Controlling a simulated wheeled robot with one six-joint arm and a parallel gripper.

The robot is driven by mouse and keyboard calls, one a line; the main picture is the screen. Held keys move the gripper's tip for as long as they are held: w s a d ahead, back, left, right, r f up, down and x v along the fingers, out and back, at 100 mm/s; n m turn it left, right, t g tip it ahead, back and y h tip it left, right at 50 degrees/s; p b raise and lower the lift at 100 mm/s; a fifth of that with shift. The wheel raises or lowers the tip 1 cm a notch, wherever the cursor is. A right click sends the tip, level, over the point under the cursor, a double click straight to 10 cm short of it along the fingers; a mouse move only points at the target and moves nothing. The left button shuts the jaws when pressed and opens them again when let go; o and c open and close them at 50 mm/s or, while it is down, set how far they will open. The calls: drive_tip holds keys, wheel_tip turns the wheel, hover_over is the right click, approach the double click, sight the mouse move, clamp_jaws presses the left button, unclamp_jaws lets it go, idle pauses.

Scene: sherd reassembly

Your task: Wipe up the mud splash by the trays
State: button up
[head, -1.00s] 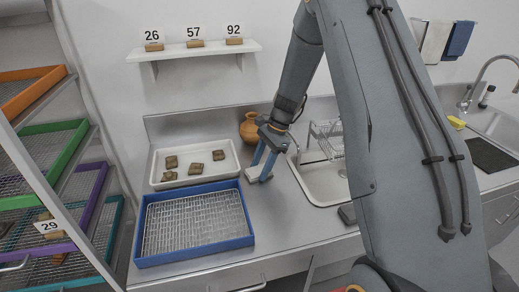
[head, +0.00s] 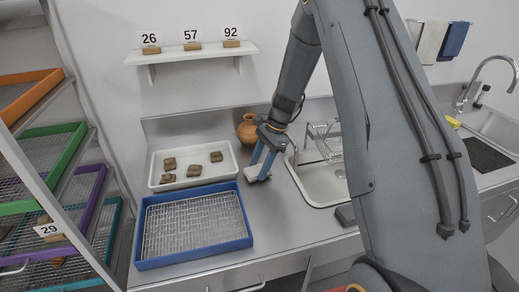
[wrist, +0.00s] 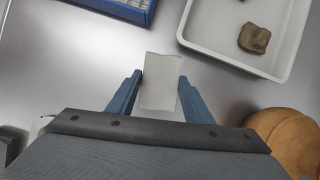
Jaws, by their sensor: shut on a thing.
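My gripper (head: 260,172) is shut on a pale, flat, whitish pad (wrist: 160,82), low over the steel counter just right of the trays. In the wrist view the pad sits between the two blue fingers; whether it touches the counter I cannot tell. The white tray (head: 154,172) holds several brown sherds. In front of it stands the blue tray (head: 195,258) with a wire mesh floor. I see no mud splash on the counter in either view; the pad and gripper hide a small patch.
An orange-brown pot (head: 246,130) stands behind my gripper, close to the arm. The sink (head: 318,190) with a dish rack (head: 325,142) lies to the right. A shelf (head: 192,52) with numbered blocks hangs above. A rack of coloured trays (head: 92,205) stands at left.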

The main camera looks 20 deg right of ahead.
wheel_tip(320, 180, up, 2)
drive_tip(key=shift+d, duration=0.1)
drive_tip(key=shift+r+p, duration=1.75)
drive_tip(key=shift+r, duration=0.85)
